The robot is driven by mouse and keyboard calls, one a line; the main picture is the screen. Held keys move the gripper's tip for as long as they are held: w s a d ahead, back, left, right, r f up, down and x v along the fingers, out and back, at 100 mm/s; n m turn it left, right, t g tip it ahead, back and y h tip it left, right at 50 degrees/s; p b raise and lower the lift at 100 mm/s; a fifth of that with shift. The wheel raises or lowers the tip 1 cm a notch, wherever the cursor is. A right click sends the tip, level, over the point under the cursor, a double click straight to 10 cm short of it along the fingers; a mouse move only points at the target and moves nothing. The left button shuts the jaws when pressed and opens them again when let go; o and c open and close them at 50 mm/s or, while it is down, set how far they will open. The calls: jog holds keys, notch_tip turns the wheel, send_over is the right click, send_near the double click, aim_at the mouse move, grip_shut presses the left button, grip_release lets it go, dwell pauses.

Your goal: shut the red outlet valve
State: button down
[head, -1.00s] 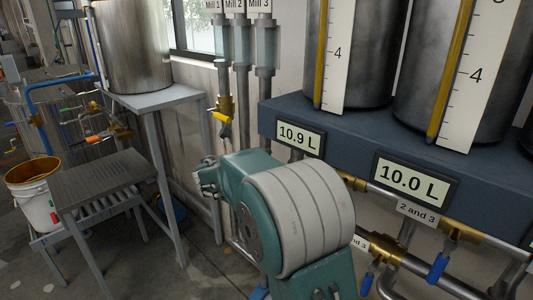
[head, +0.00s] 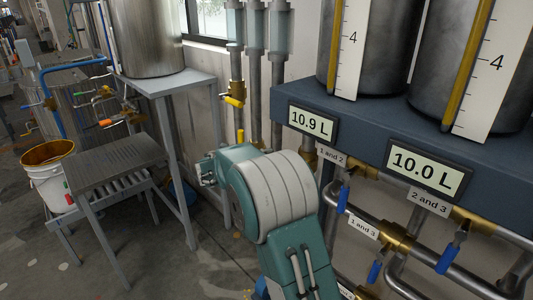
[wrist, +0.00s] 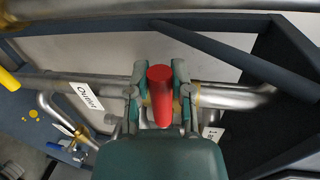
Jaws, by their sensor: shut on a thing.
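The red valve handle (wrist: 160,92) shows in the middle of the wrist view. It stands across the silver pipe (wrist: 240,96) as seen in this picture. My gripper (wrist: 160,88) has one finger on each side of the handle and is shut on it. A white label reading "Outlet" (wrist: 86,95) is left of the handle. The valve body is mostly hidden behind the handle and my gripper. In the head view my teal and grey arm fills the lower middle, and I cannot make out the red outlet valve there.
Dark frame bars (wrist: 236,56) surround the pipe in the wrist view. In the head view, blue-handled valves (head: 447,258) sit on pipes below the blue tank shelf (head: 350,118). A grey stand (head: 112,158) and a white bucket (head: 48,180) are at left, with open floor in front.

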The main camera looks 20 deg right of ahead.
jog(key=shift+w+a+f+n, duration=0.1)
jog(key=shift+f+n, duration=0.15)
jog(key=shift+n, duration=0.05)
jog(key=shift+f, duration=0.1)
jog(key=c, duration=0.5)
grip_release()
jog(key=shift+w, duration=0.1)
jog(key=shift+a, duration=0.1)
jog(key=v, duration=1.2)
